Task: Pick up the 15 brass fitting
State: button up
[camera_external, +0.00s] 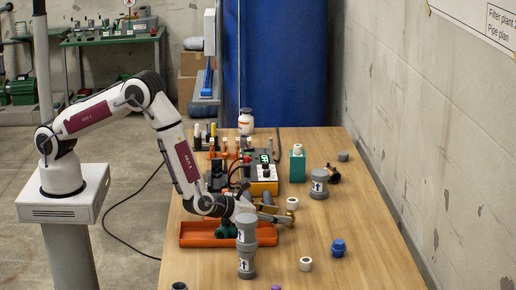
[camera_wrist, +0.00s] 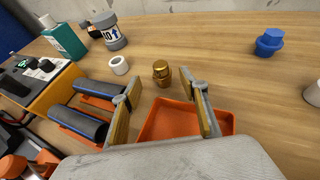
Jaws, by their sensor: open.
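The brass fitting (camera_wrist: 161,70) is a small gold-coloured piece standing on the wooden table in the wrist view. My gripper (camera_wrist: 160,86) is open, its two brass-faced fingers spread apart. The fitting appears between the fingertips, slightly beyond them, and neither finger visibly touches it. I cannot tell the height gap from this view. In the external view my gripper (camera_external: 283,213) is low over the table, partly behind a grey upright pipe piece. The fitting is hard to make out there, and any number on it is not readable.
An orange tray (camera_wrist: 222,122) lies below the fingers. A white ring (camera_wrist: 119,65) stands left of the fitting. A blue cap (camera_external: 338,248) and the grey pipe piece (camera_external: 246,256) stand nearer. The table's right side has clear room.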

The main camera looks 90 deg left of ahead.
jog(key=shift+x, duration=2.6)
jog(key=shift+d, duration=0.1)
jog(key=shift+r, duration=0.1)
grip_shut()
